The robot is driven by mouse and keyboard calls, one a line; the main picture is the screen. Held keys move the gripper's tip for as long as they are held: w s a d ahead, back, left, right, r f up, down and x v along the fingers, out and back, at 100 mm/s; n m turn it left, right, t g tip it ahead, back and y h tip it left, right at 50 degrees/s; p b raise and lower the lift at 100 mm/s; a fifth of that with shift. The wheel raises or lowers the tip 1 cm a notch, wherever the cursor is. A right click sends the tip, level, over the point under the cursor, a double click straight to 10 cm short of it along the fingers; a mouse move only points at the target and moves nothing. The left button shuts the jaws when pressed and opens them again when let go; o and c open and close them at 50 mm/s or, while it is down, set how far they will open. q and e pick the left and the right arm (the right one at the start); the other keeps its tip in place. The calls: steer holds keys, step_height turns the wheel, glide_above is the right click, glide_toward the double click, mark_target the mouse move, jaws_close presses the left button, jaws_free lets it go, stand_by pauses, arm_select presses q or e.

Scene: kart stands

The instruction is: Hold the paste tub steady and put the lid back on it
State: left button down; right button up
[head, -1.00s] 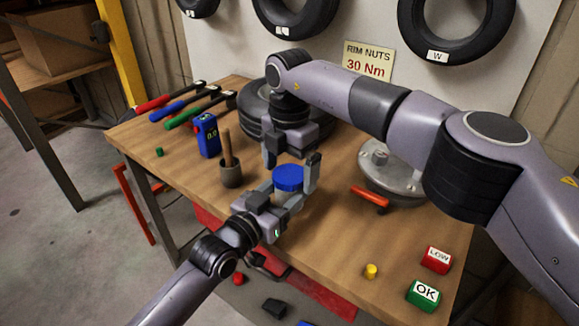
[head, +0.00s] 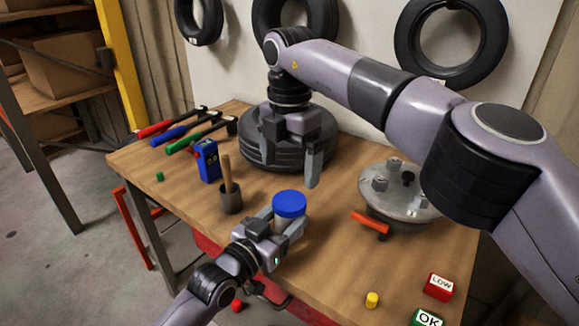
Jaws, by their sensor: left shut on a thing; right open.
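The paste tub (head: 290,226) is a pale tub standing on the workbench, partly hidden by the fingers of my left gripper. The blue lid (head: 289,203) sits on top of the tub and looks level; I cannot tell whether it is fully pressed down. My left gripper (head: 284,222) is shut around the tub's sides from the front left. My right gripper (head: 296,172) is open and empty, above and behind the lid, apart from it, with its fingers pointing down in front of the stacked tyres.
Stacked tyres (head: 270,148) stand behind. A cup with a wooden-handled brush (head: 231,200) and a blue meter (head: 208,161) are left of the tub. A metal hub (head: 393,200) and red-handled tool (head: 370,223) are right. LOW (head: 437,287) and OK (head: 427,318) blocks lie front right.

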mark_target(280, 223)
arm_select(q)
steer(key=shift+c, duration=0.9)
jaws_free()
steer(key=shift+v, duration=3.6)
arm_select(e)
steer(key=shift+f, duration=0.1)
